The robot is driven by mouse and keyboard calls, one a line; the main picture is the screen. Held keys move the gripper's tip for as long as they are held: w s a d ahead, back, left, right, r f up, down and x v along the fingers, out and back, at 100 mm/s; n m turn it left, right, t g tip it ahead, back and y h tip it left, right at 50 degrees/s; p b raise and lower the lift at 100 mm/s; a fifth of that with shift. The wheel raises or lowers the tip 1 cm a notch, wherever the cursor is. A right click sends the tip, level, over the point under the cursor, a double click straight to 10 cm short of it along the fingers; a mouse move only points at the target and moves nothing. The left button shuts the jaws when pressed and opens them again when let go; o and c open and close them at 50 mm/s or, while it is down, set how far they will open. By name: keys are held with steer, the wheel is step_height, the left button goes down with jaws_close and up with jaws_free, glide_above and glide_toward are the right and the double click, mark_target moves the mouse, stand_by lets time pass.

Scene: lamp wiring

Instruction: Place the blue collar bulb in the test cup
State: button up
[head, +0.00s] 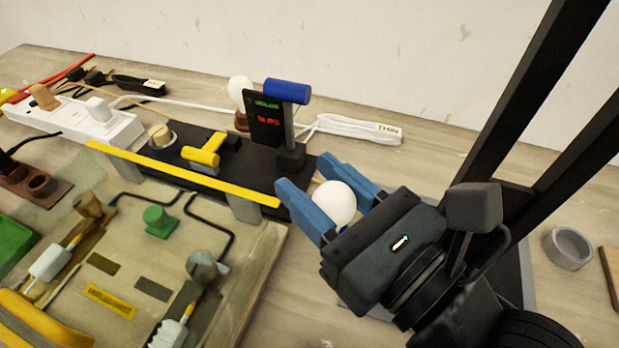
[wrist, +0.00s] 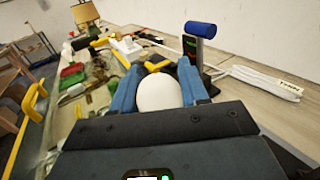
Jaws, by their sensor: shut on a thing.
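The white round bulb (head: 335,203) is between the blue fingers of my gripper (head: 305,174). A bit of its blue collar (head: 342,228) shows beneath the globe. The bulb also shows between the fingers in the wrist view (wrist: 158,93), where its collar is hidden. My gripper is shut on the bulb, just right of the black test stand (head: 262,160). On that stand, a round cup-like fitting with a pale top (head: 161,136) sits left of a yellow lever (head: 205,152); I cannot tell for sure that it is the test cup.
A blue-topped post (head: 287,92) and a dark display rise at the stand's right end. A yellow bar (head: 180,173) runs along its front. Another bulb (head: 240,93) stands behind. A white cable (head: 355,129), a power strip (head: 75,128) and a grey ring (head: 568,249) lie around.

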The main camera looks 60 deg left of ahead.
steer(key=w+a+f, duration=0.1)
steer(key=a, duration=0.1)
steer(key=w+a+f, duration=0.1)
steer(key=a+f, duration=0.1)
steer(key=a, duration=0.1)
steer(key=w+a+f, duration=0.1)
steer(key=a, duration=0.1)
steer(key=shift+w+a+f, duration=0.2)
steer(key=shift+w+a, duration=0.05)
step_height(320, 180, down, 4)
steer(key=shift+r, duration=0.25)
steer(key=shift+c, duration=0.6)
steer(key=shift+d+f, duration=0.1)
steer(key=shift+f, duration=0.45)
jaws_close()
steer(key=o, duration=0.8)
jaws_free()
steer(key=shift+f, duration=0.1)
steer(key=shift+o, duration=2.1)
steer(key=shift+r, duration=0.3)
steer(key=d+b, duration=0.1)
steer(key=d, duration=0.3)
steer(key=w+d+b, duration=0.1)
steer(key=d, duration=0.2)
steer(key=w+d+b, duration=0.1)
steer(key=d, duration=0.3)
steer(key=shift+w+d, duration=0.15)
steer(key=shift+d, duration=0.15)
steer(key=shift+r, duration=0.15)
